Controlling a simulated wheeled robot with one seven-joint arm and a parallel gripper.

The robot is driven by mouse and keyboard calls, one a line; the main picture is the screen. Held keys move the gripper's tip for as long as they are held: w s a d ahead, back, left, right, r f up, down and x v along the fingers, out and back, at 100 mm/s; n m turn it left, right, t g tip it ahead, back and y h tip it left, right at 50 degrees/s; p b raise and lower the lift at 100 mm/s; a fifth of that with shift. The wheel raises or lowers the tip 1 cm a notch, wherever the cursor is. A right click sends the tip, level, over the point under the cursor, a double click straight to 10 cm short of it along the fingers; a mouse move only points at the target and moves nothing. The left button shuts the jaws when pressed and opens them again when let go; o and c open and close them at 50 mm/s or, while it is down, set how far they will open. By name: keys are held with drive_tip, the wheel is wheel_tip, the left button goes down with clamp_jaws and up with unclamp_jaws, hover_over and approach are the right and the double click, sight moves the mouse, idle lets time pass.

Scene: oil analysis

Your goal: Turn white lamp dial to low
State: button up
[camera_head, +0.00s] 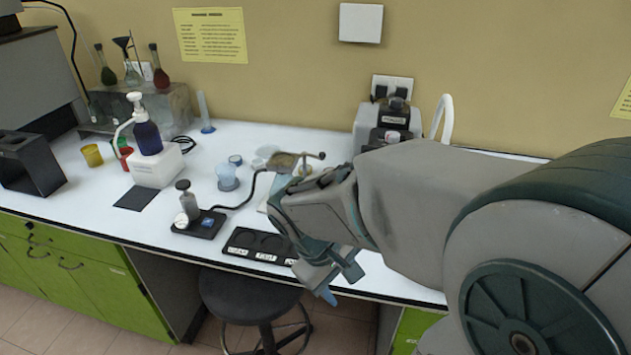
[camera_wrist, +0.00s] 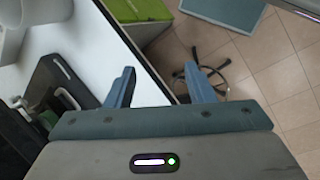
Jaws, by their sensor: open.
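A white curved arch (camera_head: 443,115), which looks like the neck of the white lamp, rises behind my arm at the back of the bench, right of centre. Its base is hidden by my arm and I see no dial. My gripper (camera_head: 341,284) is open and empty at the bench's front edge, in front of the arch and to its left, well apart from it. In the wrist view my gripper (camera_wrist: 160,82) shows both fingers spread, with the bench edge and floor beyond. A white rounded object at that view's top left cannot be identified.
A stool (camera_head: 250,296) stands below the front edge. My arm covers the bench's right side.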

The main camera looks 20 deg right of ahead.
drive_tip(key=w+d+f+n+t+h, duration=0.1)
drive_tip(key=w+n+h, duration=0.2)
drive_tip(key=n, duration=0.1)
drive_tip(key=w+d+f+n+h+p, duration=0.1)
drive_tip(key=w+n+h, duration=0.3)
drive_tip(key=w+d+f+n+t+h, duration=0.1)
drive_tip(key=w+n+h, duration=0.3)
drive_tip(key=shift+w+d+f+n+t+p, duration=0.2)
drive_tip(key=shift+d+n+t+p, duration=0.1)
drive_tip(key=shift+d+p, duration=0.05)
drive_tip(key=w+a+f+n+t, duration=0.1)
drive_tip(key=w+n+t, duration=0.1)
drive_tip(key=w+a+n+t, duration=0.1)
drive_tip(key=w+n+t, duration=0.1)
drive_tip(key=w+a+f+n+t, duration=0.1)
drive_tip(key=w+a+n+t, duration=0.1)
drive_tip(key=n, duration=0.1)
drive_tip(key=shift+w+f+t+h, duration=0.1)
drive_tip(key=shift+f+t+h, duration=0.2)
drive_tip(key=shift+h, duration=0.1)
drive_tip(key=shift+w+d+p, duration=0.35)
drive_tip(key=shift+p, duration=0.05)
drive_tip(key=p+x, duration=0.2)
drive_tip(key=x, duration=1)
drive_tip(key=shift+w+d, duration=0.2)
drive_tip(key=shift+d, duration=0.05)
drive_tip(key=shift+c, duration=0.3)
drive_tip(key=c, duration=0.9)
